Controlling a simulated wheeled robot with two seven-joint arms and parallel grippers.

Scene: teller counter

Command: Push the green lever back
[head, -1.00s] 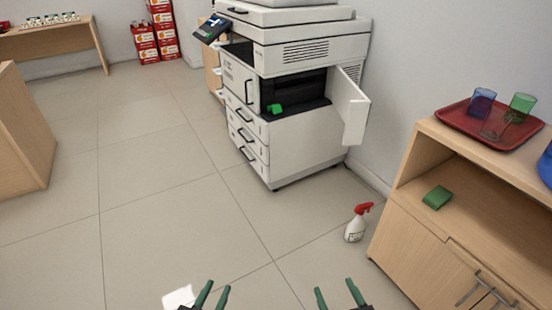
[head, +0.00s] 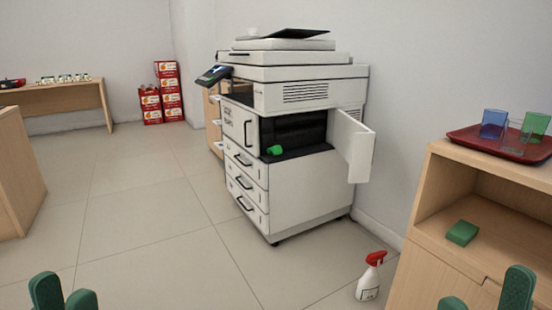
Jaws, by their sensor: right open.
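The green lever (head: 275,150) sticks out at the lower left of the dark opening in the side of the white copier (head: 310,190). The copier's side door (head: 354,146) stands open to the right of that opening. My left gripper (head: 64,298) is at the bottom left, with its two green fingers apart and nothing between them. My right gripper (head: 484,298) is at the bottom right, open and empty. Both grippers are well in front of the copier and apart from the lever.
A spray bottle (head: 369,278) stands on the floor before the copier. A wooden cabinet (head: 428,200) at the right holds a green block (head: 462,232) and a red tray (head: 470,137) with glasses. Red boxes (head: 170,92) are stacked at the back. The floor (head: 150,220) left of the copier is clear.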

